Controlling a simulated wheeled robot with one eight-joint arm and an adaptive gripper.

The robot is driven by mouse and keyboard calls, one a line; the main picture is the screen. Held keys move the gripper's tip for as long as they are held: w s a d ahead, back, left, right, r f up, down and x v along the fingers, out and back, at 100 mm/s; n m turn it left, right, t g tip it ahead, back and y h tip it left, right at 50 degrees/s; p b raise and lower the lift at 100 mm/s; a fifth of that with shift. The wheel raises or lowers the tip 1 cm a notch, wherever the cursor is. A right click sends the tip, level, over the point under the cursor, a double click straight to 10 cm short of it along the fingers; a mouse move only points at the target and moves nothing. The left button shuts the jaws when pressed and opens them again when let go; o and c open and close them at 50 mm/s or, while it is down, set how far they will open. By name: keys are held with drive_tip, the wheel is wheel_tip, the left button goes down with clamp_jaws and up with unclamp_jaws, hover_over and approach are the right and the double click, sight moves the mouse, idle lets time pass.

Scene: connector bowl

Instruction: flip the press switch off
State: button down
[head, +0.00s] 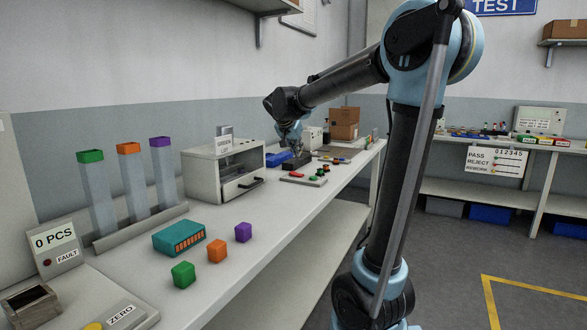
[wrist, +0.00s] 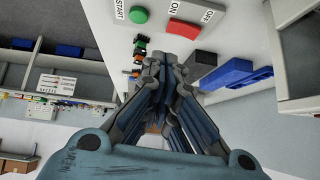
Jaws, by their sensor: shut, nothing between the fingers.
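The press switch is a red rocker (wrist: 184,29) on a pale panel in the wrist view, with ON and OFF lettering beside it. A green round button (wrist: 138,15) marked START sits to its left. My gripper (wrist: 168,58) is shut and empty, its fingertips just below the red rocker in the picture. I cannot tell whether they touch it. In the head view my gripper (head: 297,155) is low over the far part of the bench, by a small panel (head: 304,176) with red and green controls. Which way the rocker is tipped is unclear.
Bare bench lies between.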

drive_tip(key=shift+m+t, duration=0.3)
drive_tip(key=w+a, duration=0.1)
drive_tip(key=w+a+r, duration=0.1)
drive_tip(key=w+a, duration=0.1)
drive_tip(key=shift+w+a+r, duration=0.2)
drive_tip(key=shift+w+a, duration=0.05)
drive_tip(key=shift+w+f, duration=0.1)
hover_over(293, 173)
drive_tip(key=f, duration=0.7)
drive_tip(key=shift+d, duration=0.4)
drive_tip(key=shift+a+f, duration=0.25)
drive_tip(key=shift+f, duration=1.65)
